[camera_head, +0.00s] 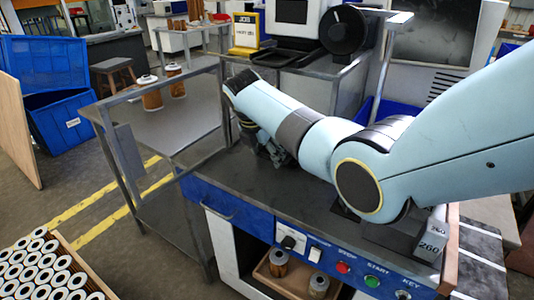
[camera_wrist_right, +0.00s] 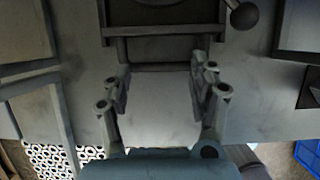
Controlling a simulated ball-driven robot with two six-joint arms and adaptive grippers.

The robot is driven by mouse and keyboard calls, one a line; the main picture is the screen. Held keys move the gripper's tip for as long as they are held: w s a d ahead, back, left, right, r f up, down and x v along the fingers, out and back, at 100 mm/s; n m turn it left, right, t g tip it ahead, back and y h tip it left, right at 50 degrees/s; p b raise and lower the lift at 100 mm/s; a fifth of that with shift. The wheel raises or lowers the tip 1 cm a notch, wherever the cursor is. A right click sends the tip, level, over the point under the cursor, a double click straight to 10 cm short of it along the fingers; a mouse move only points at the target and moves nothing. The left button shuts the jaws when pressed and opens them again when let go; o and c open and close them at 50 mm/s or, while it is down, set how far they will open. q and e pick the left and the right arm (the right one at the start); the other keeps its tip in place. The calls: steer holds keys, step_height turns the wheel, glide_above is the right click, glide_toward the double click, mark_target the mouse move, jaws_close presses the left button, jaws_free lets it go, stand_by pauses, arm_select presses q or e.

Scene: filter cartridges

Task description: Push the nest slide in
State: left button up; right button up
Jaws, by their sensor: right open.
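My right gripper (camera_head: 270,152) is low over the dark bench top (camera_head: 292,210), partly hidden by my own light-blue arm in the head view. In the right wrist view the right gripper (camera_wrist_right: 160,75) is open, with its two fingers apart and nothing held between them. A dark framed part with a crossbar (camera_wrist_right: 165,31), which looks like the nest slide, lies just beyond the fingertips. I cannot tell whether they touch it. The slide is hidden behind my arm in the head view. My left gripper is in neither view.
A blue front panel (camera_head: 238,209) carries buttons and a switch. A block marked 260 (camera_head: 431,248) stands at the bench's right end. A metal rail frame (camera_head: 197,147) stands at left, with cartridges (camera_head: 151,94) beyond. A round knob (camera_wrist_right: 243,14) is near the dark part.

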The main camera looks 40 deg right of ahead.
steer(key=shift+s+f, duration=0.3)
steer(key=c, duration=0.9)
steer(key=shift+s, duration=0.1)
jaws_close()
steer(key=shift+f, duration=0.1)
steer(key=d, duration=0.1)
steer(key=w+d, duration=0.1)
steer(key=d, duration=0.1)
steer(key=shift+w+d+b, duration=0.35)
steer(key=shift+d+b, duration=0.05)
steer(key=shift+r, duration=0.2)
jaws_free()
steer(key=shift+d, duration=0.1)
